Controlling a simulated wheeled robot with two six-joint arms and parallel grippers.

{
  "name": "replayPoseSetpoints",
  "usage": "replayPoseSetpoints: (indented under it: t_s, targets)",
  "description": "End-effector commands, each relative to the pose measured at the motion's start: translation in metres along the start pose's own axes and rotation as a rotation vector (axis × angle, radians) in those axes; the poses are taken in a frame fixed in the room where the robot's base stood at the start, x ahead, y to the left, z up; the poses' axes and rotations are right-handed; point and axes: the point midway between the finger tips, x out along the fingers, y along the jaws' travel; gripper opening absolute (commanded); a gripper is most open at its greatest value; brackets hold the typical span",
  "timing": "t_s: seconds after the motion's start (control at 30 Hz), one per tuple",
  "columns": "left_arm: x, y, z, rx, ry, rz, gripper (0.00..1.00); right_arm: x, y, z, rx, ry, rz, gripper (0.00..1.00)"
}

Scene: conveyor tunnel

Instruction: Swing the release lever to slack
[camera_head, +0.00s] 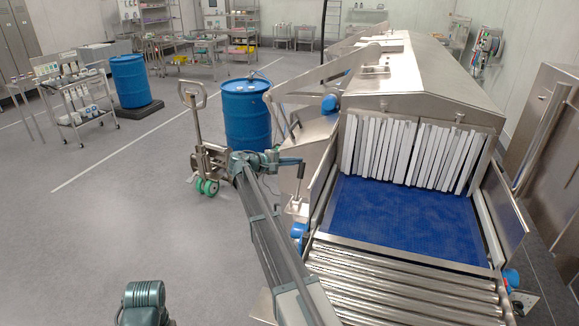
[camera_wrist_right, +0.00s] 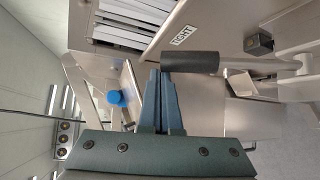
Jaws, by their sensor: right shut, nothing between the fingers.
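The release lever shows in the right wrist view as a dark cylindrical grip (camera_wrist_right: 190,62) on a pale metal rod that runs off to the right. A "TIGHT" label (camera_wrist_right: 182,37) is on the machine panel just beyond the grip. In the head view the lever's upright rod (camera_head: 300,182) stands at the conveyor's left side. My right gripper (camera_head: 292,161) is shut and empty. Its fingertips (camera_wrist_right: 160,73) are right at the free end of the grip, beside it and not around it; I cannot tell whether they touch. My left gripper is out of view.
The tunnel housing with white strip curtains (camera_head: 415,150) and blue belt (camera_head: 405,220) is right of my arm. Steel rollers (camera_head: 400,285) lie in front. A blue drum (camera_head: 246,115) and a pallet truck (camera_head: 195,110) stand behind my gripper.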

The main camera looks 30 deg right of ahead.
Motion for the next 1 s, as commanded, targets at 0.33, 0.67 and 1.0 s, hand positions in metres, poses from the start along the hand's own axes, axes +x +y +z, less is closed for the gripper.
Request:
replayPoseSetpoints:
  t_s: [0.33,0.67,1.0]
  targets:
    - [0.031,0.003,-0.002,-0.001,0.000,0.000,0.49,-0.028,-0.003,0.027,0.159,0.000,0.189,0.00]
    - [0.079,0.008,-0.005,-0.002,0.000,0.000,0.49,-0.062,-0.013,0.055,0.364,0.000,0.427,0.00]
    - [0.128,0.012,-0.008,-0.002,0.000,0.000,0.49,-0.095,-0.032,0.082,0.550,0.002,0.646,0.00]
